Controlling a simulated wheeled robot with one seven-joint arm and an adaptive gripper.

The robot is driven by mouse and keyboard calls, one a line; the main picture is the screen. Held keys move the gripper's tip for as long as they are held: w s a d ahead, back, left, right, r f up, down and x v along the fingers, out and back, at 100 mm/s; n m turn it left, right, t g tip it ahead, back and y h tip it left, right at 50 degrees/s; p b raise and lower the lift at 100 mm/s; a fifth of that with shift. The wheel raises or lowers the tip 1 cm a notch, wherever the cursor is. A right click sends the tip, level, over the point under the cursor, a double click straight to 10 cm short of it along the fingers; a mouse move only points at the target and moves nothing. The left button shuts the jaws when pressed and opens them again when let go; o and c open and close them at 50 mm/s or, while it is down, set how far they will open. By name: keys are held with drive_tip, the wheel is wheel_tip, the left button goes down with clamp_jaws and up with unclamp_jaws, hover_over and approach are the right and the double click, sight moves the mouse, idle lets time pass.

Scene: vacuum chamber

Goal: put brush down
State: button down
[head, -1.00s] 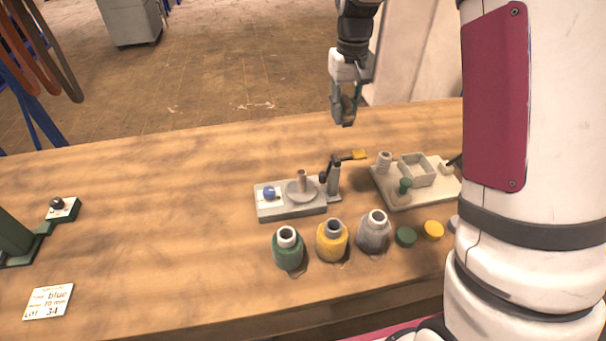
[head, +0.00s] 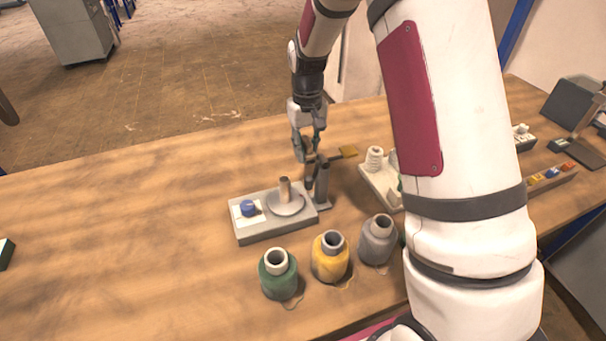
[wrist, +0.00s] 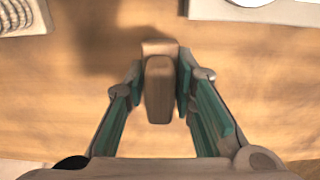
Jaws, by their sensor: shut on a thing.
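The brush (wrist: 158,92) shows in the wrist view as a brown wooden block between my fingers, seen end-on; its far end is hidden. My gripper (wrist: 158,88) is shut on it, with the green finger pads on both sides. In the head view my gripper (head: 308,148) points down over the table, just behind the grey winding station (head: 275,226) and close to its dark post (head: 322,186). There the brush is mostly hidden among fingers and post, and I cannot tell whether it touches the table.
The station carries a blue knob (head: 248,208) and a round plate with a peg (head: 285,192). Green (head: 278,274), yellow (head: 330,258) and grey (head: 377,240) spools stand in front. A pale tray (head: 378,186) is partly behind my arm.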

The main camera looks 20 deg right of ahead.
sight(306, 168)
drive_tip(key=shift+f, duration=3.35)
drive_tip(key=shift+f, duration=0.15)
drive_tip(key=c, duration=1.3)
unclamp_jaws()
drive_tip(key=shift+c, duration=0.2)
